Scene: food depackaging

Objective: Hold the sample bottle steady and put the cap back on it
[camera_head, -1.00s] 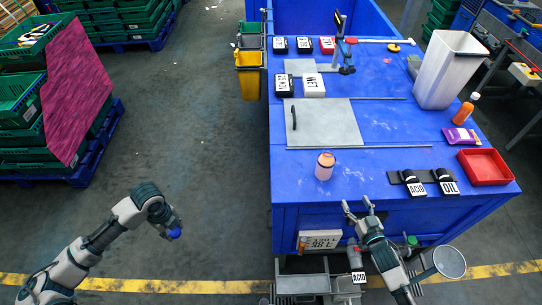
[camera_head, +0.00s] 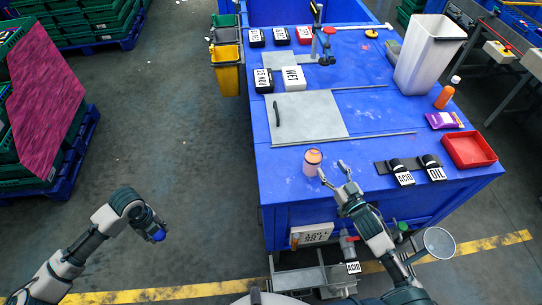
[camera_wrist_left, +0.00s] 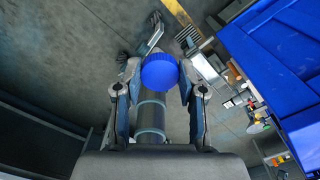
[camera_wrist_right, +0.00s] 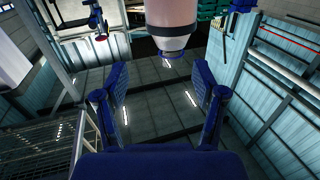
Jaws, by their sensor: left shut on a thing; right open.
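The sample bottle (camera_head: 313,162), pinkish-orange, stands upright near the front edge of the blue table. It also shows at the top of the right wrist view (camera_wrist_right: 172,18), with a blue ring at its neck. My right gripper (camera_head: 332,170) is open and empty, just right of the bottle, its fingers pointing toward it. The bottle is beyond the fingertips in the right wrist view. My left gripper (camera_head: 155,234) is shut on the blue cap (camera_wrist_left: 160,71), away from the table over the floor at left. No cap is visible on the bottle.
A white bin (camera_head: 428,55) stands further back. Floor between my left gripper and the table is clear.

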